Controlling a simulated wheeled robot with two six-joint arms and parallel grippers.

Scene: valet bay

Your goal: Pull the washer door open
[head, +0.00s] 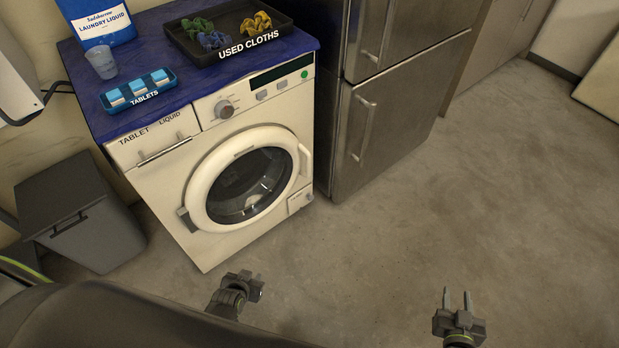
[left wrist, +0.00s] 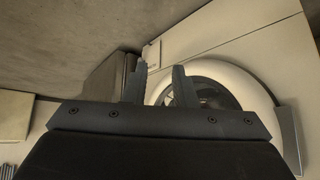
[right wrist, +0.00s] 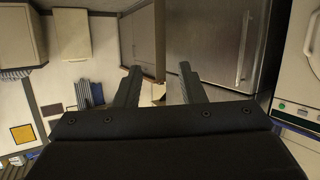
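The white washer (head: 150,180) stands at the left in the head view, its front facing me. Its round door (head: 203,190) looks shut, with dark glass in a white ring. A white handle (head: 304,160) is on the ring's right side, and a grey hinge block (head: 186,219) is on the left. My left gripper (head: 257,283) is open and empty, in front of and below the door, apart from it. The door ring (left wrist: 240,78) also shows behind its fingers in the left wrist view. My right gripper (head: 457,299) is open and empty over the floor, farther right.
A steel fridge (head: 400,110) stands close against the washer's right side. A grey bin (head: 85,225) is at its left. On top are a tray of cloths (head: 190,52), tablets (head: 118,104), a cup (head: 101,62) and laundry liquid (head: 98,22). The floor (head: 540,190) at right is clear.

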